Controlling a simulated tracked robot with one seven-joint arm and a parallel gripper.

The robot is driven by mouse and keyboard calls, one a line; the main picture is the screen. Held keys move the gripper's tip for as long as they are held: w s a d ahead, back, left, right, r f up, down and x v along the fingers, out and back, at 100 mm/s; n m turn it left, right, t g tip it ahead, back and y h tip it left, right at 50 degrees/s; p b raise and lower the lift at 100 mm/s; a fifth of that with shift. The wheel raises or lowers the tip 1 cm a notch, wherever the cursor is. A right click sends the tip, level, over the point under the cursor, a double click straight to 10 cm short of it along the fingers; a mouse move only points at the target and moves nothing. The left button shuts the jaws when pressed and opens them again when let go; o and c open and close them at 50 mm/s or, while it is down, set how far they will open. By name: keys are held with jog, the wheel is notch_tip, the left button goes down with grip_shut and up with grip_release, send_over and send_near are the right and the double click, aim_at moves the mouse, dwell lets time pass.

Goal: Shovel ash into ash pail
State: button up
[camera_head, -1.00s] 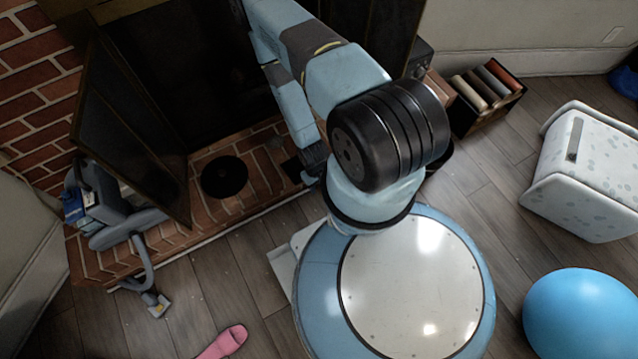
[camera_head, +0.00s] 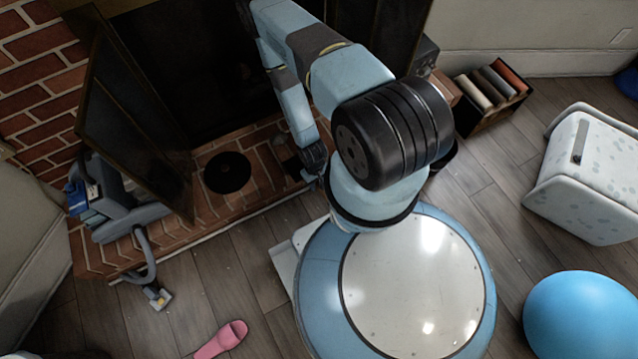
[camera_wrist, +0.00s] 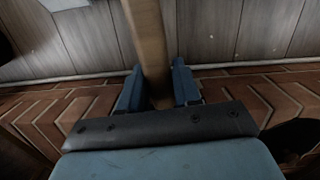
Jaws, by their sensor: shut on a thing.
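In the wrist view my gripper (camera_wrist: 157,88) has its two blue fingers on either side of a light wooden handle (camera_wrist: 149,40), and it is shut on it. The handle runs up out of the picture. Its far end does not show, so I cannot tell what tool it is. In the head view my gripper (camera_head: 313,160) is over the brick hearth, and my arm hides most of it. A dark round thing (camera_head: 228,172) sits on the hearth to its left. I cannot tell whether it is the ash pail. I cannot make out any ash.
The fireplace's dark door panel (camera_head: 135,115) stands open on the left. A blue-grey vacuum-like appliance (camera_head: 125,205) lies on the left hearth. A pink slipper (camera_head: 221,340), blue ball (camera_head: 580,312), white bin (camera_head: 590,175) and box of rolls (camera_head: 490,90) are on the wood floor.

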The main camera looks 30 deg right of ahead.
jog(key=shift+w+a+f, duration=0.1)
jog(key=shift+w+a, duration=0.2)
jog(key=shift+w, duration=2.85)
jog(key=shift+w+a+f, duration=0.1)
jog(key=shift+w+a, duration=0.15)
jog(key=shift+w, duration=2.95)
jog(key=shift+w+a+f, duration=0.1)
jog(key=shift+w+a, duration=0.2)
jog(key=shift+w, duration=2.85)
jog(key=shift+s+t, duration=0.1)
jog(key=shift+t, duration=0.8)
jog(key=shift+r, duration=0.15)
notch_tip(320, 180, up, 7)
jog(key=s, duration=0.2)
jog(key=shift+s+d, duration=0.15)
jog(key=shift+s, duration=0.1)
